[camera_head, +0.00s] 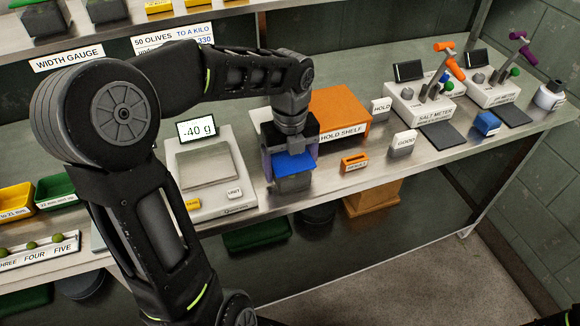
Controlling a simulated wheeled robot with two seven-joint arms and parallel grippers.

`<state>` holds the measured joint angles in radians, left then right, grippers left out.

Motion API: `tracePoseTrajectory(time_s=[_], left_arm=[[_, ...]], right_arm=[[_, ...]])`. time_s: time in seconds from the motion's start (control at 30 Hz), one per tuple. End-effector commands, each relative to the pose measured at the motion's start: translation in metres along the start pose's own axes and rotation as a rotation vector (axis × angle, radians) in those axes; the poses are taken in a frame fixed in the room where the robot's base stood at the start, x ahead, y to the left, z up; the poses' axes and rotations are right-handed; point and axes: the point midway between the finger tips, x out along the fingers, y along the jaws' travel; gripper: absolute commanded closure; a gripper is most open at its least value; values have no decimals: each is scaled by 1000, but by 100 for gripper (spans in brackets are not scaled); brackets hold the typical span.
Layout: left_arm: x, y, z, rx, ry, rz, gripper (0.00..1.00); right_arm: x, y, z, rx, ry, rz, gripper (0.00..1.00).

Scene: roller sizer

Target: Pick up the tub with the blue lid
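The tub with the blue lid (294,165) has a grey body and is near the bench's front edge, in front of the hold shelf. My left gripper (291,158) points down over it, with its fingers spread to about the lid's width, one on each side. The frame does not show whether the fingers press on the tub, or whether its base rests on the bench. My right gripper is not in view.
A scale (207,172) reading -40 g stands left of the tub. The orange hold shelf (340,108) is close behind. A small orange holder (354,162) and a "GOOD" block (403,144) stand to the right.

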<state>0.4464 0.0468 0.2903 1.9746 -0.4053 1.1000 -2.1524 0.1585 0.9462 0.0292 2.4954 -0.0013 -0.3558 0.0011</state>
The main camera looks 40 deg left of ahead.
Motion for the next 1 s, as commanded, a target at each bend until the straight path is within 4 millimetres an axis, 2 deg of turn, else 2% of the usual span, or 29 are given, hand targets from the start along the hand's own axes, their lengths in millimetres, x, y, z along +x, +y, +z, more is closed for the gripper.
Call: tracePoseTrajectory(time_s=[0.07,0.33,0.67,0.83,1.0], left_arm=[[0,0,0,0,0,0,50],[0,0,0,0,0,0,72],[-5,0,0,0,-2,-1,73],[-25,-1,0,0,-4,-4,73],[-59,-1,0,1,-4,-5,73]], right_arm=[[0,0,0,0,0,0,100],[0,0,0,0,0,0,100],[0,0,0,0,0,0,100],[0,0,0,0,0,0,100],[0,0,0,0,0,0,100]])
